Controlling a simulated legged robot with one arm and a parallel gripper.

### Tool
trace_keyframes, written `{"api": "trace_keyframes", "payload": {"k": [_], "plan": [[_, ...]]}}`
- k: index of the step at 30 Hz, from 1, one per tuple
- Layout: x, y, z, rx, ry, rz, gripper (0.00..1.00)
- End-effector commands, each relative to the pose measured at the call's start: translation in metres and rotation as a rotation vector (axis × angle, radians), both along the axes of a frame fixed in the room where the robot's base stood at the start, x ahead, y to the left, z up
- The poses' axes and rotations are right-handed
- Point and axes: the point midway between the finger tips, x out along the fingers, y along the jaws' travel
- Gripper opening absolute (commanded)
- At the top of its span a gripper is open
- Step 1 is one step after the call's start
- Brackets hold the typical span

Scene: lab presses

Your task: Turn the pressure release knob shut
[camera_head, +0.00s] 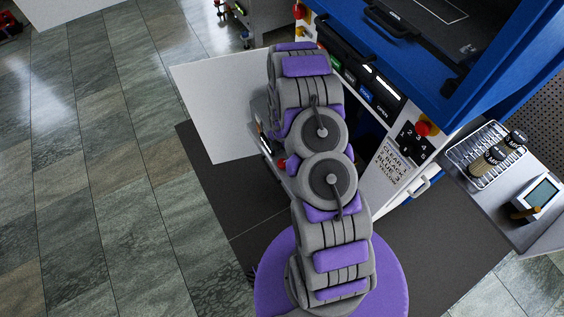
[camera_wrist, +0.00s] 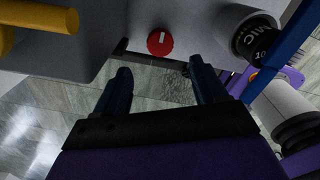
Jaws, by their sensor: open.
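The red round knob (camera_wrist: 160,42) with a short white mark shows at the top middle of the wrist view, on a grey housing. The white mark stands about upright in that picture. My gripper (camera_wrist: 160,70) is open and empty, with its two dark fingers apart. The fingertips lie below the knob in the picture, one toward each side of it, and no contact shows. In the head view my arm hides the gripper. A small red spot (camera_head: 281,165) shows beside my arm there; I cannot tell whether it is the knob.
A yellow bar (camera_wrist: 45,16) is left of the knob, and a black cylinder with white lettering (camera_wrist: 256,42) is right. In the head view, a blue press (camera_head: 440,60) stands right of my arm, and a side tray (camera_head: 475,195) holds bottles. Open tiled floor (camera_head: 90,180) lies left.

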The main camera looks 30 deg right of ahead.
Motion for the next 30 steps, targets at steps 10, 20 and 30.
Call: {"api": "trace_keyframes", "payload": {"k": [10, 20, 30], "plan": [[-0.001, 0.0, -0.066, 0.0, 0.001, -0.002, 0.71], [0.0, 0.0, -0.088, 0.0, 0.0, -0.001, 0.71], [0.0, 0.0, -0.088, 0.0, -0.001, -0.001, 0.62]]}}
